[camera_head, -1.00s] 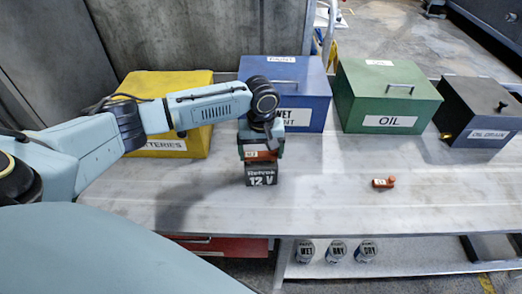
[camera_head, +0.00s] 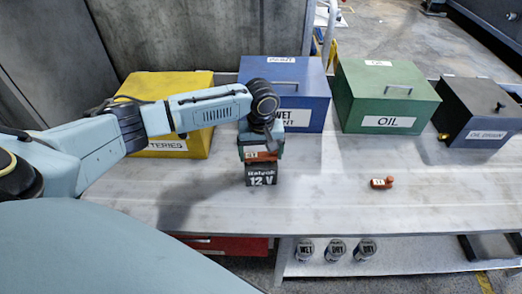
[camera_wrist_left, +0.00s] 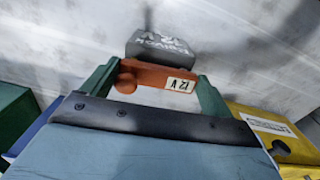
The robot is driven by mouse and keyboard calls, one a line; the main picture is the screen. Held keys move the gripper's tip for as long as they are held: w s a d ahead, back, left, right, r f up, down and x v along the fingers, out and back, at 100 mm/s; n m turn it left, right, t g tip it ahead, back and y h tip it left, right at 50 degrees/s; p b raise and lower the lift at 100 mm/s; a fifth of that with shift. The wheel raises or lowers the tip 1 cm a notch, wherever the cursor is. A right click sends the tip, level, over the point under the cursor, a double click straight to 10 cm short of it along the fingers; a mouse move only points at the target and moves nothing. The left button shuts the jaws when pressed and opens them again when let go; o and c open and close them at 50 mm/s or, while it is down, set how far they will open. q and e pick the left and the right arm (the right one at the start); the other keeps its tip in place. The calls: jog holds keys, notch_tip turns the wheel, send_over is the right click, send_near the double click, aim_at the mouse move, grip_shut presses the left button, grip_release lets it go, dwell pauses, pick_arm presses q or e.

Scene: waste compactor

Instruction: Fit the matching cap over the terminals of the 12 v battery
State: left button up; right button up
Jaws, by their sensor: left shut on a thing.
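The dark grey 12 V battery (camera_head: 261,179) stands upright on the metal table, its label facing me. My left gripper (camera_head: 262,152) is above it, pointing down, shut on an orange-red cap (camera_head: 259,157). In the left wrist view the cap (camera_wrist_left: 152,76) sits between the two green fingers of the gripper (camera_wrist_left: 156,84), with a "12 V" label. The battery (camera_wrist_left: 158,44) lies just beyond the cap there. The cap is right at the battery's top; I cannot tell whether it is seated. The terminals are hidden. Another orange cap (camera_head: 382,183) lies on the table to the right, its label unreadable.
Behind stand a yellow batteries box (camera_head: 180,86), a blue paint box (camera_head: 305,75), a green oil box (camera_head: 388,95) and a black oil drain box (camera_head: 480,110). Small cans (camera_head: 336,251) stand below the table's front edge. The table's front right is mostly clear.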

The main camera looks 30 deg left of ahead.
pick_arm(q)
jog(key=shift+p, duration=0.65)
dwell(0.5)
jog(key=shift+f+p, duration=0.6)
jog(key=shift+f, duration=0.2)
dwell(1.3)
jog(key=shift+f+p, duration=0.1)
jog(key=shift+p, duration=0.3)
dwell(0.4)
jog(key=o, duration=0.8)
jog(key=shift+c, duration=0.2)
